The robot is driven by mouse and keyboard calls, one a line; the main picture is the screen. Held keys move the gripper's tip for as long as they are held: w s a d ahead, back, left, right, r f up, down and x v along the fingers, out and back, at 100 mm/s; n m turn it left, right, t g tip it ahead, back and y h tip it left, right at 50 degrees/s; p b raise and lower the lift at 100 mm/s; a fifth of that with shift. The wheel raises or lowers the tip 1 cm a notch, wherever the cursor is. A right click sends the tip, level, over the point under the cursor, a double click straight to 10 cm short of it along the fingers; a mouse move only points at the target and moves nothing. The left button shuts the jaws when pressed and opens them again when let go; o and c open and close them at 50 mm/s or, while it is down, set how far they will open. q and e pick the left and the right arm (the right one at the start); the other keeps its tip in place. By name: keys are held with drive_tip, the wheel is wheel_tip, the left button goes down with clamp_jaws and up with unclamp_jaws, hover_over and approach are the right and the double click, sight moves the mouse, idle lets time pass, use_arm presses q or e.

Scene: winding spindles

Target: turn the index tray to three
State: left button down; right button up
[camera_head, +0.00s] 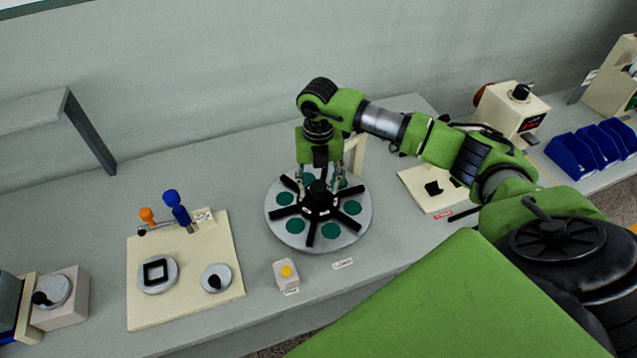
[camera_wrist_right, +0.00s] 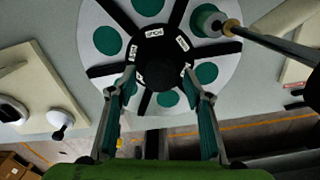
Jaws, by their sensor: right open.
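The index tray (camera_head: 286,233) is a round light-grey disc on the bench, with black spokes, green round pockets and a black hub (camera_head: 318,198) at its centre. It also shows in the right wrist view (camera_wrist_right: 87,20), where the hub (camera_wrist_right: 160,62) carries small white labels that I cannot read surely. My right gripper (camera_head: 322,182) is over the hub, pointing down. In the wrist view its open fingers (camera_wrist_right: 160,82) lie on either side of the hub; I cannot tell whether they touch it. My left gripper is not in view.
A cream panel (camera_head: 140,300) with dials and blue and orange knobs stands left. A yellow-button box (camera_head: 287,274) sits in front of the tray. Another cream board (camera_head: 420,190), a machine (camera_head: 500,112) and blue bins (camera_head: 570,158) are right. A rod (camera_wrist_right: 275,42) reaches over the tray.

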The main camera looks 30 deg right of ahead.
drive_tip(key=shift+f, duration=0.65)
clamp_jaws()
